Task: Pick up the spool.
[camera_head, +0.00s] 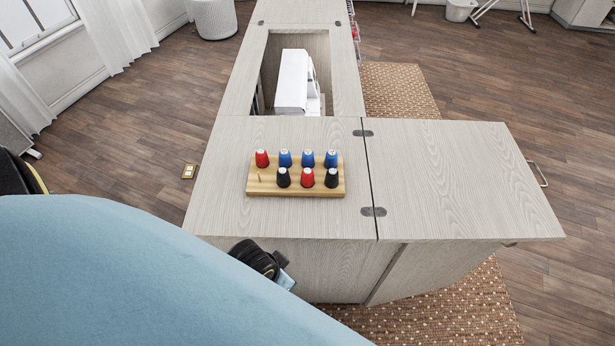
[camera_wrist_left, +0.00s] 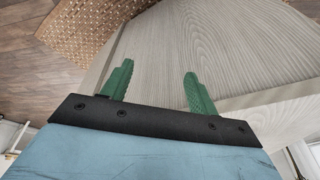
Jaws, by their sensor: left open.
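Several thread spools stand upright on a wooden rack (camera_head: 295,190) on the cabinet top in the head view. The back row has a red spool (camera_head: 262,158) at the left and three blue spools, the middle one here (camera_head: 308,158). The front row has a black spool (camera_head: 283,178), a red spool (camera_head: 306,178) and another black spool (camera_head: 333,178). A bare peg (camera_head: 260,178) is at front left. My left gripper (camera_wrist_left: 158,70) shows green fingers spread apart and empty in the left wrist view, near the pale wood cabinet. No spool shows there. My right gripper is not in view.
The cabinet top (camera_head: 225,190) is clear around the rack. A hinged leaf (camera_head: 460,185) extends right. Behind, a white sewing machine (camera_head: 292,80) sits in a recess. My blue arm covers the head view's lower left.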

